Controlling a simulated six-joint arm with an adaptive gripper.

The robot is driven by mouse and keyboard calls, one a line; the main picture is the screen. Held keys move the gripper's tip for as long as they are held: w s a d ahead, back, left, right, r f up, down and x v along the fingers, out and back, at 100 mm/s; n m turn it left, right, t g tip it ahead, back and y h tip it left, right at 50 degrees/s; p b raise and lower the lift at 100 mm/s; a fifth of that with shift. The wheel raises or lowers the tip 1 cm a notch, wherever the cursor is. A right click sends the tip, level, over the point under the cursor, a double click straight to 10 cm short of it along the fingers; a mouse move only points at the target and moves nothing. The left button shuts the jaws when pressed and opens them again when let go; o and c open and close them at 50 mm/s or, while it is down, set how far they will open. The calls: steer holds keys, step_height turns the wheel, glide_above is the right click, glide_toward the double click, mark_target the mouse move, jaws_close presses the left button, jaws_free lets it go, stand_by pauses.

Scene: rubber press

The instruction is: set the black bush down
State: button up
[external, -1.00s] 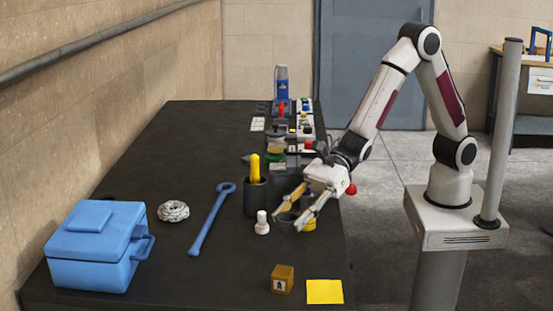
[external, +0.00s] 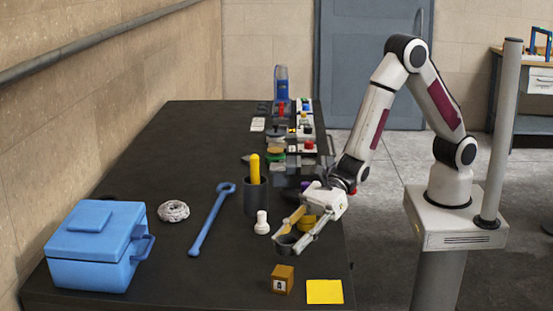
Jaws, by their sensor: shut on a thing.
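The black bush (external: 286,245) is a short dark ring near the right side of the black table, in the external view. My gripper (external: 288,240) is shut on it, with one finger on each side. The fingers hide part of the bush. The bush is at or just above the table top; I cannot tell whether it touches.
A white bottle-like piece (external: 262,223) stands just left of my gripper. A brown box (external: 282,279) and yellow square (external: 324,291) lie in front. A dark cup (external: 255,197) stands behind.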

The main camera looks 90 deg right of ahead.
mark_target(291, 262)
steer(key=shift+f, duration=0.1)
steer(key=shift+f, duration=1.75)
steer(key=shift+f, duration=0.15)
steer(key=o, duration=0.9)
steer(key=shift+o, duration=0.2)
